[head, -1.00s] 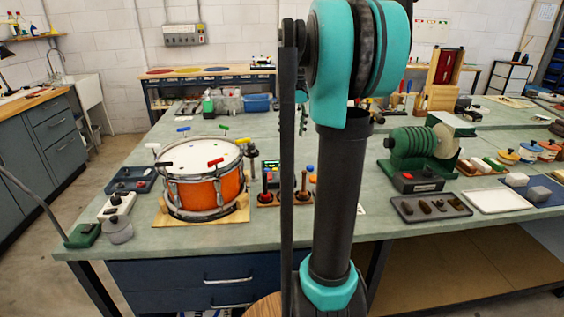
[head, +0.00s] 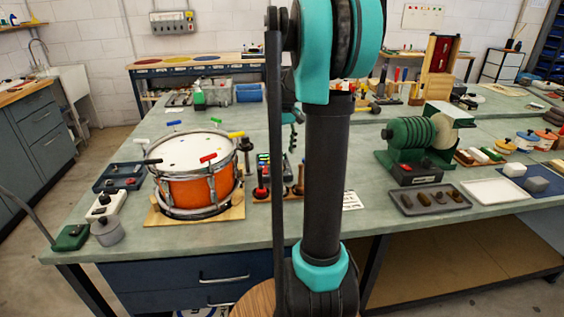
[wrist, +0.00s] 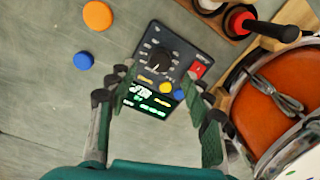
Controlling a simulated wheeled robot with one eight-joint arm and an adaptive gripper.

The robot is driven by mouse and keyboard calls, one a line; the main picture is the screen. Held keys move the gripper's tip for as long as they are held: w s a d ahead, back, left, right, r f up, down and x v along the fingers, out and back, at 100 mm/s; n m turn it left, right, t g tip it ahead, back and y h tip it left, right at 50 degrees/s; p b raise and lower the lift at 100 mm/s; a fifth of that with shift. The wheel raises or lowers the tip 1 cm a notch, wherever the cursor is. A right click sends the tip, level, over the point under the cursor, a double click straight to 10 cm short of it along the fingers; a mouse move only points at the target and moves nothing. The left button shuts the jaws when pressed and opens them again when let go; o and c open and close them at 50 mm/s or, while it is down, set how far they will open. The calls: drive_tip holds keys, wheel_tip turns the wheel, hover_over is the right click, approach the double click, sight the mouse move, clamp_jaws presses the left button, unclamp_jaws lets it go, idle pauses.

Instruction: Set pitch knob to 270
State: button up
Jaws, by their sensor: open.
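A dark control box (wrist: 178,52) lies on the green bench top in the wrist view. It has a black round knob (wrist: 160,61) ringed by small pale marks, a lit screen (wrist: 150,100) with green text, and yellow, blue and red buttons. The knob's setting and the text are too small to read. My gripper (wrist: 158,76) is open and empty above the box, a finger on each side of the screen, tips near the knob's level in the picture. Contact cannot be told. In the head view the box's lit face (head: 264,160) shows partly behind my arm.
An orange drum (head: 196,186) on a wooden base stands left of the box; its side also fills the wrist view's right (wrist: 275,125). Orange (wrist: 97,15) and blue (wrist: 84,61) discs lie on otherwise bare bench.

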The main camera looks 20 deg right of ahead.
drive_tip(key=shift+a+f, duration=0.15)
drive_tip(key=shift+f, duration=2.65)
drive_tip(key=shift+c, duration=0.2)
drive_tip(key=c, duration=1.1)
drive_tip(key=shift+m, duration=0.3)
drive_tip(key=m, duration=0.5)
drive_tip(key=shift+s, duration=0.1)
drive_tip(key=m, duration=0.6)
drive_tip(key=shift+a, duration=0.15)
